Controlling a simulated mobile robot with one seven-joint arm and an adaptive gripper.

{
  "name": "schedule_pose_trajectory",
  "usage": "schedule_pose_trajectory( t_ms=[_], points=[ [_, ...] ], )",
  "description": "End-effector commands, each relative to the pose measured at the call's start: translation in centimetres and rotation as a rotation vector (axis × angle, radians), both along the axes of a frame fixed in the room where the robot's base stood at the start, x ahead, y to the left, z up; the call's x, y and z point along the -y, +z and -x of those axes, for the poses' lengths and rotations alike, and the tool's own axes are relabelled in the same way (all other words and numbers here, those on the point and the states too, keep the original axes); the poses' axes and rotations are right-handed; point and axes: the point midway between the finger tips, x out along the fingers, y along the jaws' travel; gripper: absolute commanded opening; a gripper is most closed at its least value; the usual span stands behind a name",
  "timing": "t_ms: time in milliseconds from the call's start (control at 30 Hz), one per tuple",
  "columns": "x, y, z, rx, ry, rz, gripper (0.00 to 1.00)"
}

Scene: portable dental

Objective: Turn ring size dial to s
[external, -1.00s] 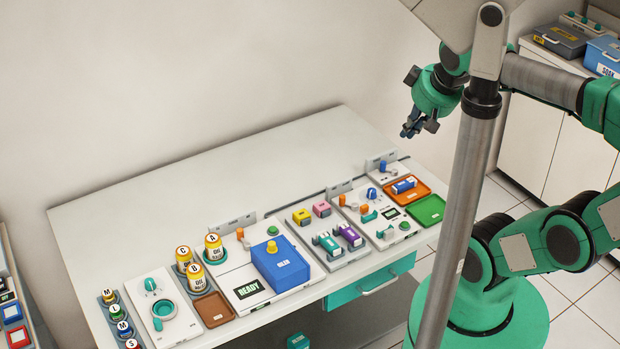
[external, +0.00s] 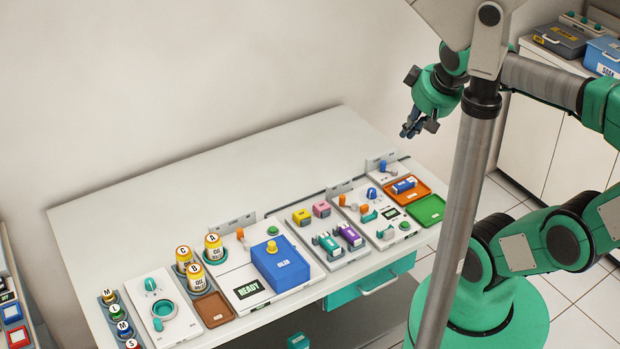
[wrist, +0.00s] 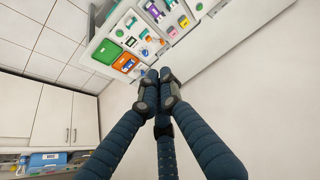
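A teal dial (external: 151,284) sits on a white panel (external: 184,324) at the left end of the table, above a teal ring (external: 163,309). It looks like the ring size dial; its markings and setting are too small to read. My gripper (external: 411,131) hangs in the air beyond the table's far right end, well away from the dial and touching nothing. In the wrist view my dark fingers (wrist: 159,76) come together at the tips with nothing visible between them. The dial cannot be made out in the wrist view.
Lettered round caps (external: 116,311) stand left of the dial panel. Yellow-white jars (external: 196,278) and a brown tray (external: 214,310) are right of it, then a blue box (external: 280,262). Orange (external: 420,189) and green trays (external: 427,210) lie at the right end. The table's back is clear.

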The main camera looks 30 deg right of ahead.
Motion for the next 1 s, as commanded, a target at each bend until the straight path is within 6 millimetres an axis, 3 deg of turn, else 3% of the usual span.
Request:
schedule_pose_trajectory(
  t_ms=[33,167,367,567,1000],
  points=[
    [0.0,0.0,0.0,0.000,0.000,0.000,0.16],
    [-0.2,0.2,-0.3,-0.003,0.006,0.000,0.41],
    [-1.1,0.8,-2.1,-0.021,0.034,0.000,0.41],
    [-3.2,1.6,-5.6,-0.056,0.089,0.002,0.41],
    [-10.5,2.0,-14.7,-0.144,0.228,0.015,0.41]
  ],
)
